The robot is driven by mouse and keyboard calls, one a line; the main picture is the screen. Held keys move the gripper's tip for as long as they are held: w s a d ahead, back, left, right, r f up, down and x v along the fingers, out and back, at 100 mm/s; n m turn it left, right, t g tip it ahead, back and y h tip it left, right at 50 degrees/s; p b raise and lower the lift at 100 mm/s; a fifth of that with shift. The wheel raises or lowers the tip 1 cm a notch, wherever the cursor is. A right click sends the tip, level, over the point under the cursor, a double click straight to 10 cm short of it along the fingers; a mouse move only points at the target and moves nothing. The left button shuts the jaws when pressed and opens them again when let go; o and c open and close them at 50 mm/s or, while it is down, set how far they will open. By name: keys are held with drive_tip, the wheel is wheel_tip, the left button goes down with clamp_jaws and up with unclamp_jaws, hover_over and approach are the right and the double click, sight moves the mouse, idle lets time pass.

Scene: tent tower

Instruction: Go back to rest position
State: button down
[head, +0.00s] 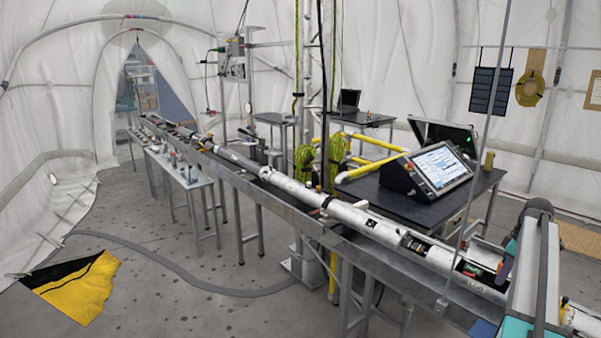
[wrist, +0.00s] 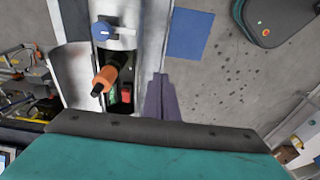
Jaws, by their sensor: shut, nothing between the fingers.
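My gripper (wrist: 161,98) shows in the wrist view as two dark fingers. They are together, with nothing held between them. They point past the side of the long white tube (wrist: 123,12), over its metal trough. An open section of the tube holds green and red parts, and an orange and black fitting (wrist: 105,79) stands out above it. In the head view my arm rises at the right edge, beside the near end of the tube (head: 375,226). The gripper's contact with the tube cannot be told.
A metal trough (head: 285,206) carries the tube across the tent. A dark table (head: 425,203) behind it holds a screen console (head: 440,167). A thin upright pole (head: 474,160) stands near my arm. A yellow and black mat (head: 80,289) lies on open floor at left.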

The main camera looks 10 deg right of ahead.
drive_tip(key=s+a+f+m+g+b, duration=0.2)
drive_tip(key=s+a+f, duration=0.1)
drive_tip(key=a+f, duration=1.5)
drive_tip(key=s+a+f+m+g+b, duration=0.1)
drive_tip(key=s+a+f+g+b, duration=0.15)
drive_tip(key=a+f, duration=1.55)
drive_tip(key=s+a+f+m+b, duration=0.2)
drive_tip(key=s+a+f, duration=0.9)
drive_tip(key=s+f, duration=0.15)
drive_tip(key=s+a+f+g, duration=0.1)
drive_tip(key=s+a+f, duration=0.1)
drive_tip(key=s, duration=0.3)
drive_tip(key=s+a+f+g+b, duration=0.1)
drive_tip(key=s+a+f, duration=0.2)
drive_tip(key=s, duration=0.3)
drive_tip(key=s+a+f+m+g+h, duration=0.1)
drive_tip(key=s+a+f, duration=0.1)
drive_tip(key=s+a, duration=0.2)
drive_tip(key=shift+s+f+b, duration=0.35)
drive_tip(key=shift+s, duration=0.9)
